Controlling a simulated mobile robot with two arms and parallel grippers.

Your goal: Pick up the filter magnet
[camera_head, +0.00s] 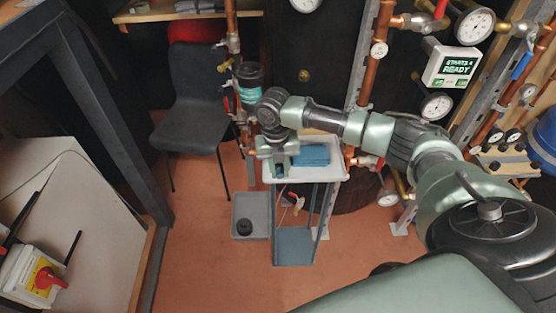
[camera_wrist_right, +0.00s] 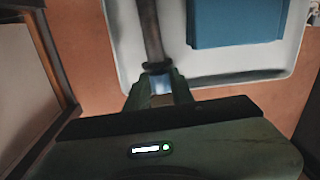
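My right gripper (camera_head: 279,168) is over the left part of the white tray (camera_head: 322,174) on the small trolley. In the right wrist view, the gripper (camera_wrist_right: 158,82) has its two green fingers close around the end of a dark rod with a collar, which I take for the filter magnet (camera_wrist_right: 152,35). A light blue part shows between the fingers, and they look shut on it. The rod reaches away over the tray; I cannot tell whether it touches the tray. In the head view the rod is mostly hidden by the gripper. My left gripper is not in view.
A blue box (camera_head: 312,155) lies on the tray, right of the gripper; it also shows in the wrist view (camera_wrist_right: 236,20). Copper pipes (camera_head: 233,50) and gauges (camera_head: 474,26) stand behind. A grey bin (camera_head: 240,222) is on the floor left of the trolley. A chair (camera_head: 195,95) stands behind left.

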